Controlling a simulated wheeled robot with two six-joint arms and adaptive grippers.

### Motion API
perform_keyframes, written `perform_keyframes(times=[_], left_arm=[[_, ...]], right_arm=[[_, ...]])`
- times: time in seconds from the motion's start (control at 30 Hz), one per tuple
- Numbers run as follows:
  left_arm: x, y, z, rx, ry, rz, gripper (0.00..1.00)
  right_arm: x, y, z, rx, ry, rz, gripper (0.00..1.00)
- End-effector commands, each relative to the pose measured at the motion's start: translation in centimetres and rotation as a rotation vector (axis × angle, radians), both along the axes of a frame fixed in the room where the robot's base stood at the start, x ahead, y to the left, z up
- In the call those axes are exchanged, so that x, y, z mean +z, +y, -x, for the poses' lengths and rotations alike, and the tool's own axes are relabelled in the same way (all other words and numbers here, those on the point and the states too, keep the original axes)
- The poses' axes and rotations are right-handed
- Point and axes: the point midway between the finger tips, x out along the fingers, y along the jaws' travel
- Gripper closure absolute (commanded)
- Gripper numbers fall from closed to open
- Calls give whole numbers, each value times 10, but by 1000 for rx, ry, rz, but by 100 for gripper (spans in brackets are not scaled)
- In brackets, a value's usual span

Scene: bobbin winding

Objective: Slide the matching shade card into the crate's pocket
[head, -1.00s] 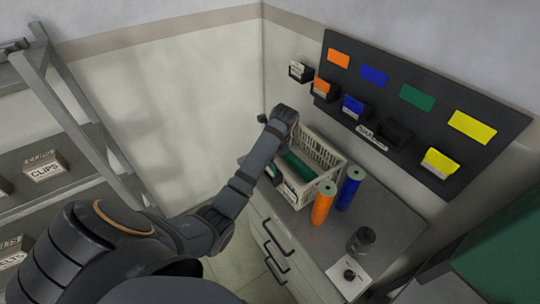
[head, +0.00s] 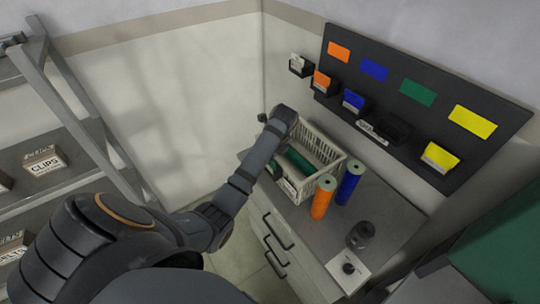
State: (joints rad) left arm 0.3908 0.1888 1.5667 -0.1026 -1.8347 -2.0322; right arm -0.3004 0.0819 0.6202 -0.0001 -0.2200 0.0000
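The cream slatted crate (head: 327,146) stands on the cabinet top, with a green bobbin (head: 299,161) lying in it. A pale label or pocket (head: 287,187) shows on its near side; I cannot tell whether a card is in it. My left gripper (head: 272,170) is at the crate's left end, mostly hidden behind my forearm and wrist; its fingers and any card in them cannot be made out. On the wall, the card holder under the green swatch (head: 417,92) looks empty (head: 395,129). Orange (head: 321,79), blue (head: 353,99) and yellow (head: 440,157) cards stand in their holders. My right gripper is not in view.
An orange bobbin (head: 323,197) and a blue bobbin (head: 349,182) stand upright close to the crate's right side. A dark jar-like object (head: 360,236) and a white card with a dark knob (head: 347,268) are nearer. A shelf with boxes (head: 45,165) stands left.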

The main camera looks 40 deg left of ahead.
Motion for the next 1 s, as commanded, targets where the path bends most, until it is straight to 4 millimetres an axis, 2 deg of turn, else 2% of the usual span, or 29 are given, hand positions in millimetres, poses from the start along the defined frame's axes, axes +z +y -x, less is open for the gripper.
perform_keyframes(times=[0.3,0.73,0.8,0.93,1.0], left_arm=[[-9,0,-1,0,1,0,100],[-10,1,-1,0,0,0,100],[-10,1,-1,0,0,0,87],[-9,0,-1,0,0,0,69],[-9,1,-1,0,0,0,68]], right_arm=[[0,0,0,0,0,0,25],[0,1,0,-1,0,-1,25],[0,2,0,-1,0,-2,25],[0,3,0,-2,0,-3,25],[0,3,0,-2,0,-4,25]])
